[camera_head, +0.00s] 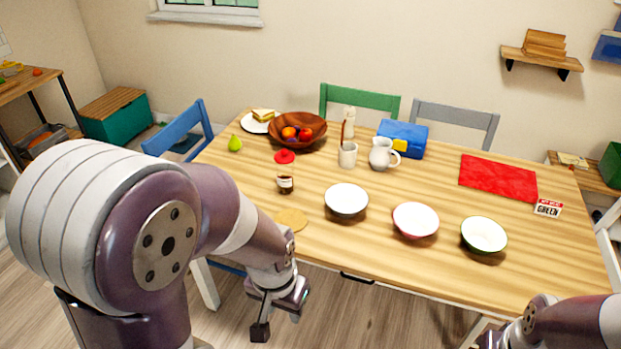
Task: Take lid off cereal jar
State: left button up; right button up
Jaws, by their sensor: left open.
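No jar in the camera_head view can be surely told as the cereal jar. A small dark brown jar (285,184) with a pale label stands on the left part of the table. A round red piece (284,157) lies behind it, and a flat tan disc (291,219) lies nearer the front edge, partly behind my left arm. A tall cream container (348,118) stands at the back. My left gripper (279,318) is open and empty, in front of the table and below its top. My right arm enters at the bottom right corner; its gripper is not seen.
The wooden table (400,258) holds several bowls along the front, a white pitcher (382,154), a utensil cup (347,156), a fruit bowl (297,144), a blue box (403,137) and a red mat (497,178). Chairs stand around it.

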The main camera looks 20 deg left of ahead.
aim_at(285, 157)
jog(key=i+j+z, duration=0.1)
jog(key=i+j, duration=0.2)
jog(key=i+j+z, duration=0.15)
jog(key=j, duration=0.25)
jog(key=i+j+z, duration=0.1)
jog(key=i+j, duration=0.25)
jog(key=i+j+z, duration=0.1)
jog(key=i+j, duration=0.15)
jog(key=j, duration=0.25)
